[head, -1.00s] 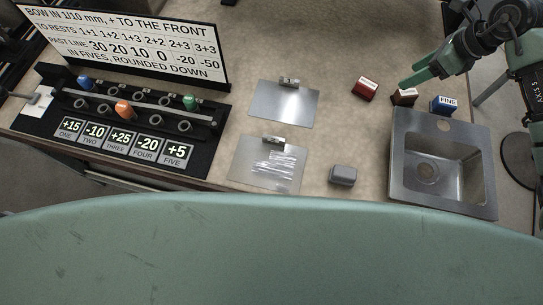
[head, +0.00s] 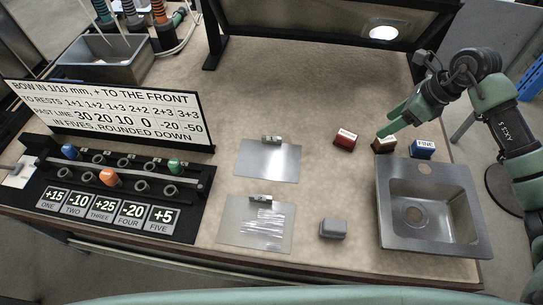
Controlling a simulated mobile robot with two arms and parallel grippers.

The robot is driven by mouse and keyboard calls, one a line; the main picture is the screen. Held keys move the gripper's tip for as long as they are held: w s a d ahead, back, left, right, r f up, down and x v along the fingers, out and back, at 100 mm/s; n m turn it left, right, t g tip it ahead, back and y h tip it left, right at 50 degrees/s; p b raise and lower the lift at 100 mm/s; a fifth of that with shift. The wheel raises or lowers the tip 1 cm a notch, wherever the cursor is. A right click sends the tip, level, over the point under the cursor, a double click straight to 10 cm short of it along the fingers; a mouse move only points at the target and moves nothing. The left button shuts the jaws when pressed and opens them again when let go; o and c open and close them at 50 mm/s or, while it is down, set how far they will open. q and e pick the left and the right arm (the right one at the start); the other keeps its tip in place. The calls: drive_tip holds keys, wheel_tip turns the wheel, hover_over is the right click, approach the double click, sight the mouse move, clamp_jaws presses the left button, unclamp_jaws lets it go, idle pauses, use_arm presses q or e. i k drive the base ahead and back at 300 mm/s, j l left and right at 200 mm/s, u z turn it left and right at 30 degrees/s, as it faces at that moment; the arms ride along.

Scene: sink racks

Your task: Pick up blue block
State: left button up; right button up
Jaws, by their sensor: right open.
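The blue block (head: 423,149), with a white label on top, stands at the back edge of the sink, right of a brown block (head: 384,145) and a red block (head: 345,138). My right gripper (head: 388,135) comes in from the right and is open and empty. Its green fingers point left and down, and the tips appear close to the brown block and left of the blue block. Whether they touch the brown block cannot be told. My left gripper is out of view.
The metal sink (head: 384,232) is at the right front. A grey block (head: 333,229) and two metal plates, one at the back (head: 268,165) and one in front (head: 240,225), lie left of it. A black rack (head: 190,221) and sign (head: 120,138) stand at left. The back middle is clear.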

sight(420, 148)
drive_tip(key=z, duration=1.35)
drive_tip(key=k, duration=0.5)
